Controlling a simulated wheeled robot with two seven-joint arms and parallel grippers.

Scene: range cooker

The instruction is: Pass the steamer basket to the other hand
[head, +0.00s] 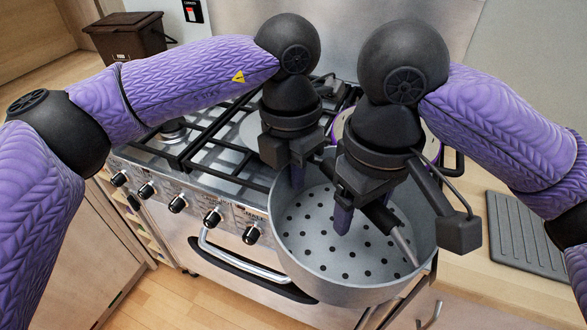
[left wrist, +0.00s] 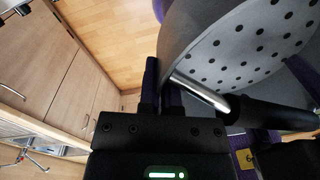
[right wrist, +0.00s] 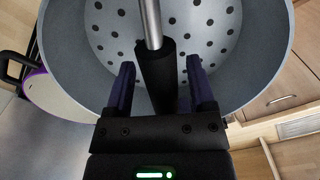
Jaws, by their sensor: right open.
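The steamer basket (head: 300,262) is a grey round pan with a perforated bottom, held above the front right of the cooker. Its black handle (right wrist: 156,72) with a metal rod runs across its opening. My left gripper (head: 297,178) is shut on the basket's wall at its left back side; the wall sits between its fingers in the left wrist view (left wrist: 161,85). My right gripper (head: 343,220) is open over the basket. In the right wrist view its fingers (right wrist: 160,85) stand apart on either side of the handle. Contact with the handle cannot be told.
The cooker (head: 222,180) has black grates and a front row of knobs, with an oven rail (head: 240,262) below. A pan with a purple rim (right wrist: 52,95) stands behind the basket. A grey ribbed mat (head: 525,235) lies on the right counter. A brown bin (head: 127,38) stands back left.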

